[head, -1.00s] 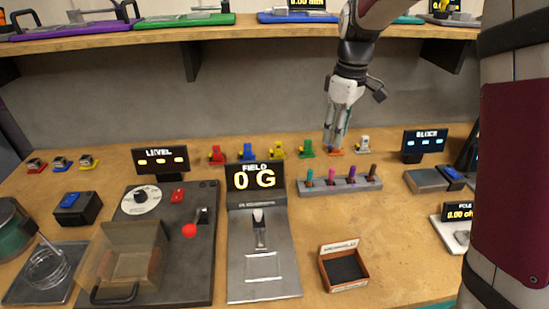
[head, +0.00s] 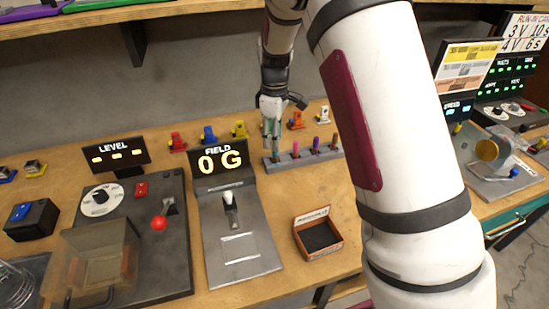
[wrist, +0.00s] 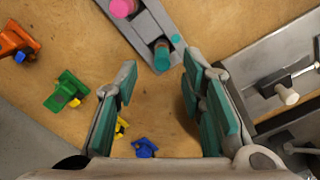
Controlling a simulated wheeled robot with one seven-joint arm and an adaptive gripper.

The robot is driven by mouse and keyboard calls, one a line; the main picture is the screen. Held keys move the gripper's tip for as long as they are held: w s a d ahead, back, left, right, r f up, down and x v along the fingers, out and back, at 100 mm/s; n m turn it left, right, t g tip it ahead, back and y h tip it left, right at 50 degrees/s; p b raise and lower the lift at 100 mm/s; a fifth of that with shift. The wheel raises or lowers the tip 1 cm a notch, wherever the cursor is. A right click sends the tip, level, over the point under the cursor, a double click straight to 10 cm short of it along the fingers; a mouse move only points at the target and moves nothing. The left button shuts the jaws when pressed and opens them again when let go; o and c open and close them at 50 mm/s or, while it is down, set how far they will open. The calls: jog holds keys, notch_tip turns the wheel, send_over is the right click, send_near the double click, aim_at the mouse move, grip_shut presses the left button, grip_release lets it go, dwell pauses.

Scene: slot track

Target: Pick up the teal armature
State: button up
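The teal armature (wrist: 161,57) stands in the end hole of a grey rack (head: 308,160). In the wrist view it lies just beyond and between my fingertips, with a teal dot beside it on the rack. In the head view my gripper (head: 271,138) is above the left end of the rack and mostly hides the armature. In the wrist view my gripper (wrist: 158,90) is open, with its teal-padded fingers wide apart and nothing between them. The pink armature (wrist: 123,7) is the neighbour in the rack.
Purple and brown armatures stand further along the rack. Behind it are small coloured blocks, including a green one (wrist: 66,92) and an orange one (wrist: 17,42). The field display stand (head: 236,230) is left of the rack, and an open box (head: 318,235) is in front.

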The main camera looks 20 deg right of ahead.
aim_at(275, 157)
jog(key=shift+s+f, duration=0.1)
jog(key=shift+f, duration=2.3)
grip_shut()
